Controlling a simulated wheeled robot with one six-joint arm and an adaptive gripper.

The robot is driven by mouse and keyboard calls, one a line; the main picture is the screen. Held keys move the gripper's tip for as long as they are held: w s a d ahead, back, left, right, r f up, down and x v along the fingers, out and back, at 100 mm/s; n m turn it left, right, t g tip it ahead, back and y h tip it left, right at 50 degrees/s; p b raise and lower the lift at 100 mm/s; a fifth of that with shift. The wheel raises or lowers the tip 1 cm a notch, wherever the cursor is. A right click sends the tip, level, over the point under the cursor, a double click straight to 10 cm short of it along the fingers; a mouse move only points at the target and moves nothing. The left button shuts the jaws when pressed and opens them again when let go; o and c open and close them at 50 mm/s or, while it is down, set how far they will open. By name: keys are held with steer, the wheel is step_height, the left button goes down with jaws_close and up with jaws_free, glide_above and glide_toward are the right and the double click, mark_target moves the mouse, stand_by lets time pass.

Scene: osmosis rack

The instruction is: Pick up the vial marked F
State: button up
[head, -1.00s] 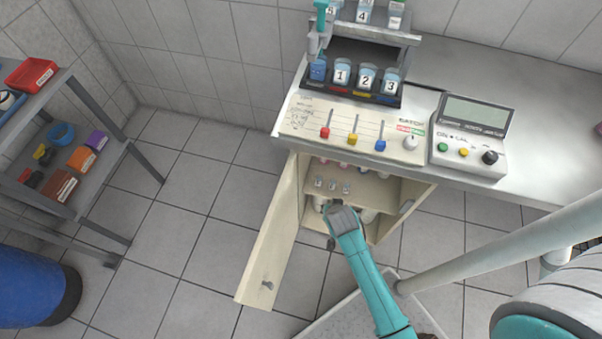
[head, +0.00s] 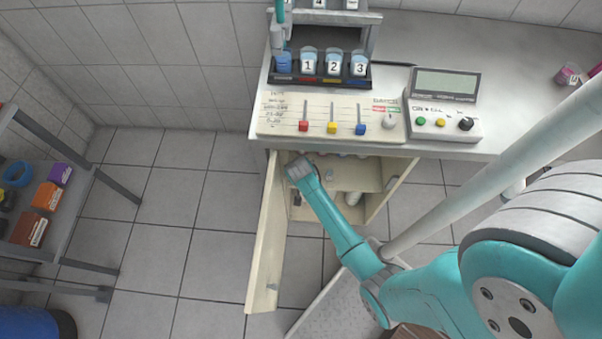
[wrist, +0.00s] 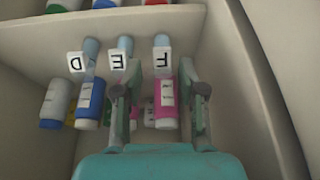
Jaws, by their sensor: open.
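The vial marked F (wrist: 162,58) is a small blue-grey vial with a white label, its letter upside down in the wrist view. It stands at the shelf edge, at the right end of a row with vial E (wrist: 119,61) and vial D (wrist: 78,64). My gripper (wrist: 160,92) is open and empty; vial F lies ahead, in line with the gap between the fingers, apart from them. In the head view, my gripper (head: 297,168) is at the left part of the open cabinet, and my wrist hides part of the shelf there.
The cabinet door (head: 268,235) stands open close to my gripper's left. The cabinet shelf (wrist: 30,32) holds the vials. A pink bottle (wrist: 165,105), a blue bottle (wrist: 90,103) and a grey bottle (wrist: 56,104) show beyond the fingers. The bench (head: 440,45) overhangs the cabinet.

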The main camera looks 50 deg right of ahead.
steer(key=shift+x, duration=2.55)
steer(key=shift+w, duration=0.2)
steer(key=shift+r, duration=0.1)
steer(key=shift+c, duration=0.3)
steer(key=c, duration=0.6)
